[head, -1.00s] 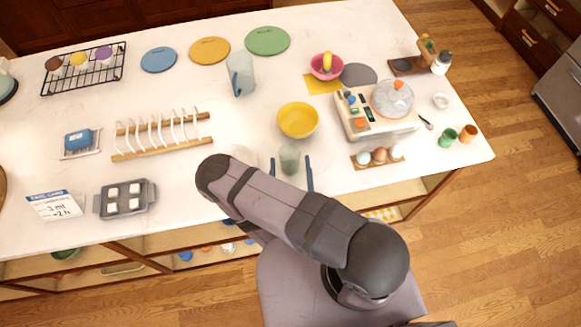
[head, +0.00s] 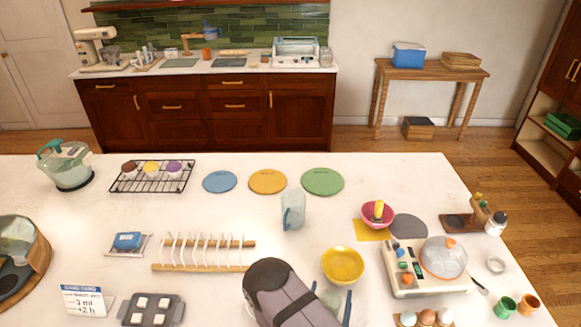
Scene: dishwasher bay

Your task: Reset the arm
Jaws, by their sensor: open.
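My gripper (head: 335,303) is at the front edge of the white table, low in the head view. Its two blue fingers are apart, one partly hidden behind my dark arm. A greenish clear glass (head: 330,299) shows between the fingers; I cannot tell whether they touch it. The yellow bowl (head: 343,265) stands just behind the gripper.
Three coloured discs lie at the back. The left middle is fairly clear.

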